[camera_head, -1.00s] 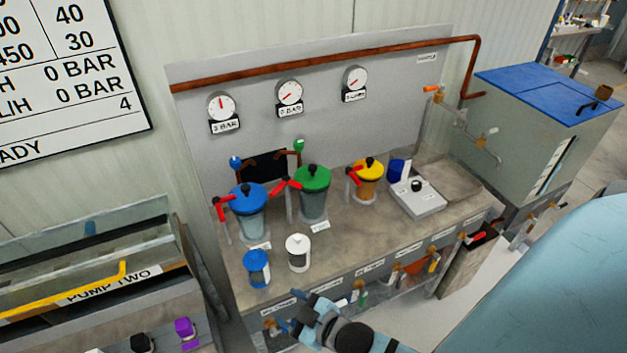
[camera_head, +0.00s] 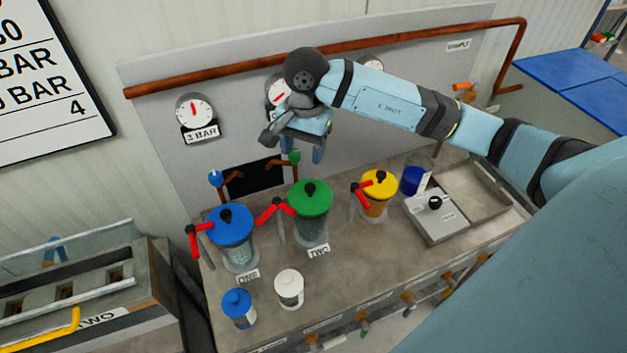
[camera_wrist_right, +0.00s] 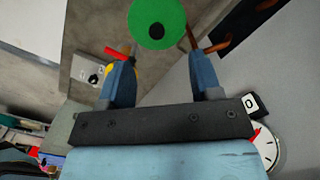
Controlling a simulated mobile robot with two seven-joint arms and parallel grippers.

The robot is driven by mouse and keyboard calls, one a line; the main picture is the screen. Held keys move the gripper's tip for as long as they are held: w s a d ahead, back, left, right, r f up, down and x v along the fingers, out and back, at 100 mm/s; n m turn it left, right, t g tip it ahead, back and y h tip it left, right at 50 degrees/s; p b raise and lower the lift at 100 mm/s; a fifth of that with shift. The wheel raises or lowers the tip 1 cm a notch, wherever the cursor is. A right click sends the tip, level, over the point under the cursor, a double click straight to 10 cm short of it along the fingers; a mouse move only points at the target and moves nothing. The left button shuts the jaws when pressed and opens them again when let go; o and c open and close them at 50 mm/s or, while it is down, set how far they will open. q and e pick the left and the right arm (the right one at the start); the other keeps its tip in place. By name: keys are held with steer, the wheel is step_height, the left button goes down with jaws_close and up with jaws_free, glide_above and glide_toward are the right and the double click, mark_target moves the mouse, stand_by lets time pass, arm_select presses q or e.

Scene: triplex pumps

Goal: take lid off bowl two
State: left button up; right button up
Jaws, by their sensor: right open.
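Bowl two (camera_head: 312,228) is a clear bowl behind the label TWO, with a green lid (camera_head: 310,198) that has a black knob. The lid is on the bowl. A red handle (camera_head: 276,208) is at its left side. My right gripper (camera_head: 302,155) is above the green lid, apart from it, with its fingers pointing down. In the right wrist view, the open, empty fingers (camera_wrist_right: 165,80) show with the green lid (camera_wrist_right: 160,18) beyond their tips. My left gripper is not in view.
A blue-lidded bowl (camera_head: 232,230) stands left and a yellow-lidded one (camera_head: 379,190) right. A blue-capped jar (camera_head: 238,308) and white jar (camera_head: 289,288) stand in front. A copper pipe (camera_head: 220,75) and gauges are on the back panel. A grey box (camera_head: 436,217) is at right.

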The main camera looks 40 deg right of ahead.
steer(key=d, duration=0.2)
steer(key=h+b, duration=0.1)
steer(key=b, duration=0.2)
glide_above(310, 186)
step_height(310, 186, down, 6)
steer(key=shift+w+f, duration=0.15)
steer(key=shift+f, duration=0.1)
steer(key=shift+f+b, duration=1.15)
steer(key=shift+f, duration=2)
steer(key=shift+r, duration=0.1)
steer(key=c, duration=1)
